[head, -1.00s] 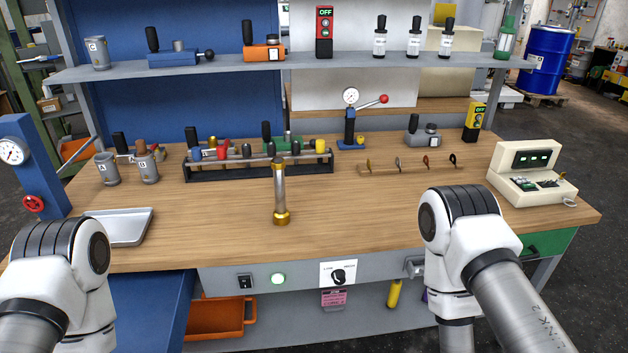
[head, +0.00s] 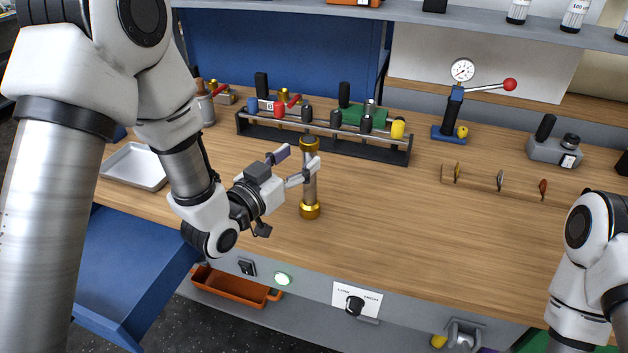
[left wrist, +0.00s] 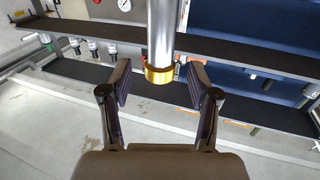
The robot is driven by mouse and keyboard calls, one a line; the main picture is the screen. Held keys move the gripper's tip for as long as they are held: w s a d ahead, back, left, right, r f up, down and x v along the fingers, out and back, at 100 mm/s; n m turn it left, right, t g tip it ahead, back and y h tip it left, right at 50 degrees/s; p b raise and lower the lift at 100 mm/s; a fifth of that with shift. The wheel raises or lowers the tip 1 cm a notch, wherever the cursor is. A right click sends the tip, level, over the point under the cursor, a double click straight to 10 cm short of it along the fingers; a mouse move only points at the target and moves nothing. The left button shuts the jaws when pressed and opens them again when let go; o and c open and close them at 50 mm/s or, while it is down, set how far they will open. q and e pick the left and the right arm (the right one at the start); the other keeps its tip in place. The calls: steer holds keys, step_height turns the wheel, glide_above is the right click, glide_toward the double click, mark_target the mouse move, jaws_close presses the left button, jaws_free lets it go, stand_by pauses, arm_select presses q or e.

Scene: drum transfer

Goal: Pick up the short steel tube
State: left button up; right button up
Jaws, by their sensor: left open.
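The short steel tube (head: 310,183) stands upright on the wooden bench in the head view, with a brass-coloured collar at its top and its foot. My left gripper (head: 292,165) is open at the left of the tube, level with its upper half, its fingers pointing toward it. In the left wrist view, the steel tube (left wrist: 161,32) with a gold collar shows between the lines of the two open fingers (left wrist: 160,80), with a gap on each side. I cannot tell how far it is between the fingertips. My right gripper is out of view.
A black rack (head: 330,142) with several tools stands close behind the tube. A metal tray (head: 137,166) lies at the left. A dial-gauge press (head: 453,112) and a wooden hook strip (head: 510,190) are to the right. The bench right of the tube is clear.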

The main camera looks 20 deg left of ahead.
mark_target(304, 154)
arm_select(q)
steer(key=x, duration=0.4)
steer(key=shift+w+d+f+p, duration=0.1)
steer(key=shift+w+f+p, duration=0.1)
steer(key=shift+p, duration=0.1)
steer(key=shift+s+r, duration=0.1)
jaws_close()
